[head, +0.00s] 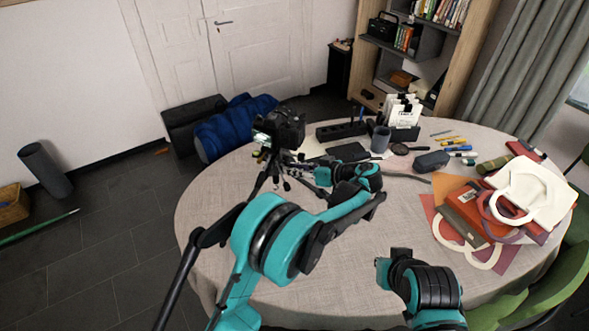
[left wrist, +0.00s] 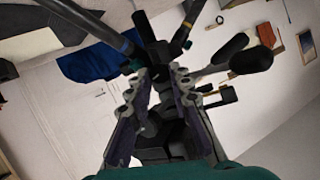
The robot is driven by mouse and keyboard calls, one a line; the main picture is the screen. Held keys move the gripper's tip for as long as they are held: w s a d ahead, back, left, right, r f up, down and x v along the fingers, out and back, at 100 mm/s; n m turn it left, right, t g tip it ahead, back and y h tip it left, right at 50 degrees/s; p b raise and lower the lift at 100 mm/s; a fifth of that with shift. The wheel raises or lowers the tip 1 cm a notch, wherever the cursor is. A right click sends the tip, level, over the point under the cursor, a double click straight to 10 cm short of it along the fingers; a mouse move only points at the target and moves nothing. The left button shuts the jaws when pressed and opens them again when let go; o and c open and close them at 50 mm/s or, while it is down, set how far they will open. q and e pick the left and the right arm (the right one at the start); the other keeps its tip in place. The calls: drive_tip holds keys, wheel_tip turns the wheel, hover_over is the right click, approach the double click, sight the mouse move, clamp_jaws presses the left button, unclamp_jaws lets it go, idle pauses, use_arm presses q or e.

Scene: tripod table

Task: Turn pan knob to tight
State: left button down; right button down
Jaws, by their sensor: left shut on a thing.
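A black camera (head: 287,127) sits on a small black tripod (head: 264,175) near the table's left back edge. My left gripper (head: 297,171) reaches in from the right, just under the camera at the tripod's head. In the left wrist view, the two ridged fingers (left wrist: 160,75) close around a small dark part of the tripod (left wrist: 148,28), at the pan knob. The fingers mostly hide the knob, and its turn angle cannot be read. Tripod legs and a dark handle (left wrist: 240,63) spread around the fingertips.
A pen tray (head: 341,131), grey cup (head: 380,139) and paper holder (head: 403,120) stand behind my left arm. Bags and folders (head: 470,212) fill the right side. A blue roll (head: 235,125) lies on the floor behind.

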use_arm(q)
drive_tip(key=c, duration=1.6)
unclamp_jaws()
drive_tip(key=shift+c, duration=0.2)
drive_tip(key=v, duration=1.2)
